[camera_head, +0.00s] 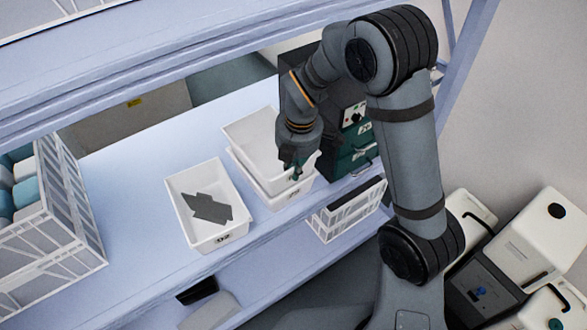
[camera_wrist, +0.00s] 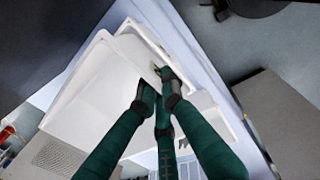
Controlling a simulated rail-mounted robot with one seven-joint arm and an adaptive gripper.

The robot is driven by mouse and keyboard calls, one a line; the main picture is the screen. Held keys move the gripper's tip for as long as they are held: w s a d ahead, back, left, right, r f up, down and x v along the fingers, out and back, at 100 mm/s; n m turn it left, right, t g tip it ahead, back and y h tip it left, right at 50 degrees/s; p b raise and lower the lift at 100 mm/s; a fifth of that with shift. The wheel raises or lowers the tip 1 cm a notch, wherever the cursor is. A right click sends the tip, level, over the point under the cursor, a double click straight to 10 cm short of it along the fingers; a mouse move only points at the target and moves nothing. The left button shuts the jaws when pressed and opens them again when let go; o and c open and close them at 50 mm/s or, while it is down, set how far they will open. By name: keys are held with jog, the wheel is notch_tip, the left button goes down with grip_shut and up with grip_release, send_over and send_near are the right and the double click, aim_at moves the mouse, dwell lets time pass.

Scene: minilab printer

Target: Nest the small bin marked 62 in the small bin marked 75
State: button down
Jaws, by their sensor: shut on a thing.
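My gripper (camera_head: 297,172) is shut on the near wall of the upper small white bin (camera_head: 257,138), at its right end. This bin sits over and partly inside a lower small white bin (camera_head: 283,199) on the shelf, a little offset, with the lower rim showing below it. I cannot read a mark on either. In the wrist view, the green fingers (camera_wrist: 160,88) pinch the rim of the upper bin (camera_wrist: 95,92). Whether the upper bin is fully seated I cannot tell.
Another small white bin (camera_head: 182,190) with a flat grey piece (camera_head: 208,207) inside stands to the left; its label is hard to read. A white crate (camera_head: 75,240) stands further left. A dark machine with green drawers (camera_head: 352,150) is close on the right. The shelf's front edge is near.

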jog(key=shift+f+b, duration=1.65)
jog(key=shift+f, duration=0.2)
jog(key=c, duration=1.8)
grip_release()
jog(key=shift+c, duration=0.2)
notch_tip(320, 180, up, 8)
jog(key=shift+s+d+f, duration=0.2)
jog(key=shift+s+d, duration=0.05)
jog(key=shift+s, duration=0.1)
jog(key=shift+f, duration=0.1)
jog(key=f, duration=0.7)
jog(key=shift+w+a, duration=0.2)
jog(key=shift+w, duration=0.15)
jog(key=shift+w+r+p, duration=0.1)
jog(key=shift+r+p, duration=0.45)
jog(key=shift+p, duration=0.2)
jog(key=shift+r, duration=0.15)
